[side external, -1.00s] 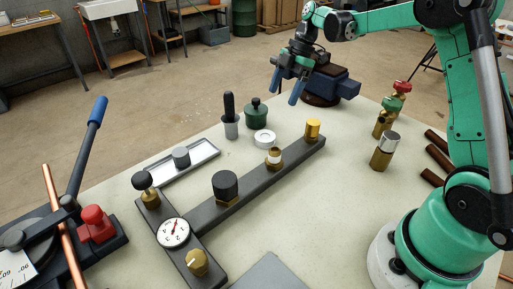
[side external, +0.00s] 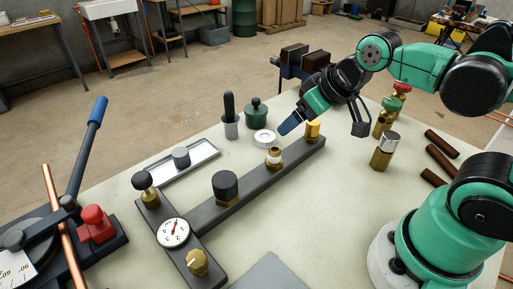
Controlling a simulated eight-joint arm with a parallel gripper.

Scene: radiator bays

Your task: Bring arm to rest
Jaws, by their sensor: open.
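My gripper (side external: 293,121) hangs low over the bench, its blue fingertip pointing down and left. It is open. Only one blue fingertip shows clearly; the other is hidden or overlapped from this side. The fingertip appears just above and behind the dark manifold bar (side external: 255,185), between the brass fitting with a white band (side external: 275,157) and the yellow-topped fitting (side external: 313,130). I cannot tell whether it touches anything. Nothing shows held in it.
A white tape roll (side external: 262,139), green bottle (side external: 256,112) and black-handled tool in a cup (side external: 230,117) stand left of the gripper. A vise (side external: 300,62) is behind.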

